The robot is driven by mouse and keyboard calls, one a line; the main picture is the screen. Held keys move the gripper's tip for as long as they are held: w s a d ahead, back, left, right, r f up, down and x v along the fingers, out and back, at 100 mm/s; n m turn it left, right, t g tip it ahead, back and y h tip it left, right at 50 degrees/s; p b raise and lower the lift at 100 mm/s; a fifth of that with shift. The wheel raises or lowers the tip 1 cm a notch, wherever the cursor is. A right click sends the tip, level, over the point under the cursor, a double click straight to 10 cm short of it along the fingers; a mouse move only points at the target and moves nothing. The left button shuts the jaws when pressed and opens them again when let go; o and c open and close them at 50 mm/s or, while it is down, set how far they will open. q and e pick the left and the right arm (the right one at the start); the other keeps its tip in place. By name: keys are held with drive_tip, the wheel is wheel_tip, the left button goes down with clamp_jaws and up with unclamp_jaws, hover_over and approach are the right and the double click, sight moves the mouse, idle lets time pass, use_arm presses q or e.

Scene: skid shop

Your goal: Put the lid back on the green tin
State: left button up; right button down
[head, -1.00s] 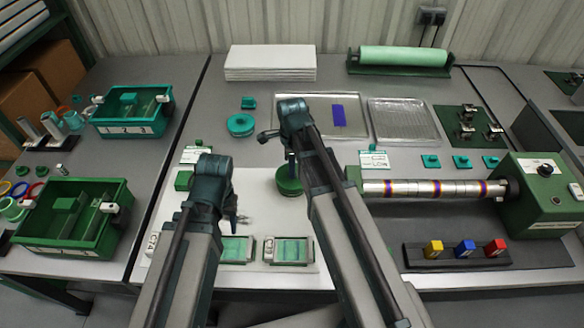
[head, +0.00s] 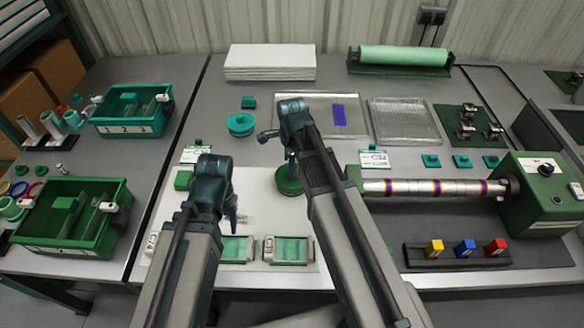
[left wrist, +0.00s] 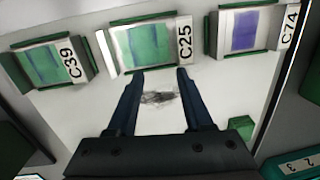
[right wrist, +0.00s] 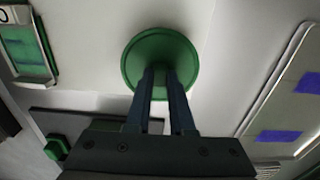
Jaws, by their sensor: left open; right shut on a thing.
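The green round lid (right wrist: 160,62) fills the middle of the right wrist view. My right gripper (right wrist: 160,72) is shut on its top at the centre; the fingers hide the part they grip. In the head view, the green tin with the lid (head: 288,183) shows on the white board beneath my right gripper (head: 291,165). The arm partly covers it, and I cannot tell whether the lid rests fully on the tin. My left gripper (left wrist: 160,73) is open and empty above the board, near a grey scribble; it also shows in the head view (head: 236,214).
Framed cards (left wrist: 153,45) line the white board's front edge. A green block (head: 183,180) lies on the board. A teal round tin (head: 240,124) and metal trays (head: 402,120) stand behind.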

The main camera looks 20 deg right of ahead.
idle(0.3)
drive_tip(key=shift+c, duration=1.1)
unclamp_jaws()
use_arm(q)
drive_tip(key=shift+r, duration=0.15)
use_arm(e)
drive_tip(key=shift+r, duration=0.15)
drive_tip(key=shift+r+p, duration=3.4)
drive_tip(key=shift+p, duration=0.15)
use_arm(q)
wheel_tip(320, 180, up, 7)
use_arm(e)
drive_tip(key=shift+f, duration=0.1)
drive_tip(key=shift+c, duration=0.3)
clamp_jaws()
